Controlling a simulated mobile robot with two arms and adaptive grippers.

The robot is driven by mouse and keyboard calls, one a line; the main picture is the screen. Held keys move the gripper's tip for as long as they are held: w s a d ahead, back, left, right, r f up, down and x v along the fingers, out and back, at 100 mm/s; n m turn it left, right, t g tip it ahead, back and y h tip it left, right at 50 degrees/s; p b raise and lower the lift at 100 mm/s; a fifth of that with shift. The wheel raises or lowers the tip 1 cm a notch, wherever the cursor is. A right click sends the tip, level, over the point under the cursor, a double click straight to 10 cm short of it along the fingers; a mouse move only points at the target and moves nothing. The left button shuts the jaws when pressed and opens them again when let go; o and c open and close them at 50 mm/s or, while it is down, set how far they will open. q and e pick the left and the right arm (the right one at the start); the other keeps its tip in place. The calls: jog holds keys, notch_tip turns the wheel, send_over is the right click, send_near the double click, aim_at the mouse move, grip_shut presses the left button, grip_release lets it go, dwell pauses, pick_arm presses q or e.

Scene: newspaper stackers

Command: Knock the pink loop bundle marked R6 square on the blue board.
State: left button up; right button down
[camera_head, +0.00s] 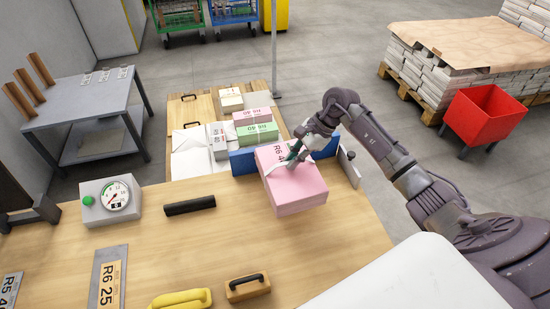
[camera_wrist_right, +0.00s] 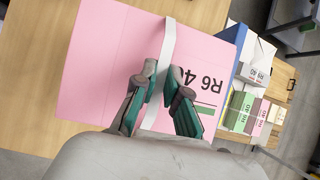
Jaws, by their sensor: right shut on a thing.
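The pink bundle (camera_head: 298,187), marked R6 40, is at the table's far edge in front of the blue board (camera_head: 242,162). A white band loops around it. My right gripper (camera_head: 294,155) is over its top. In the right wrist view the fingers (camera_wrist_right: 164,92) are shut on the white band (camera_wrist_right: 167,45), and the pink top (camera_wrist_right: 110,60) lies below them. The blue board (camera_wrist_right: 238,38) shows past the bundle's edge there. The bundle hides the board's middle, so I cannot tell whether they touch. My left gripper is not in view.
A dial gauge box (camera_head: 110,202), a black bar (camera_head: 189,205), a wooden block with handle (camera_head: 247,287) and a yellow object (camera_head: 180,299) are on the table (camera_head: 200,245). Beyond the board, green (camera_head: 257,133) and other bundles stand on a lower surface. The table's middle is clear.

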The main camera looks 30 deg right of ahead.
jog(key=shift+d+r, duration=0.15)
jog(key=shift+d, duration=0.2)
jog(key=shift+m, duration=0.3)
jog(key=shift+d+f+b, duration=0.1)
jog(key=shift+f+b, duration=1.95)
jog(key=shift+f, duration=1.85)
jog(key=shift+w+d+b, duration=0.15)
jog(key=shift+w+b, duration=0.5)
jog(key=shift+w+d+b, duration=0.15)
jog(key=shift+w+b, duration=0.4)
jog(key=shift+b, duration=0.1)
jog(key=shift+w+b, duration=0.3)
jog(key=shift+w+r+t+b, duration=0.1)
jog(key=shift+r+t+b, duration=0.05)
jog(key=shift+t+b, duration=0.15)
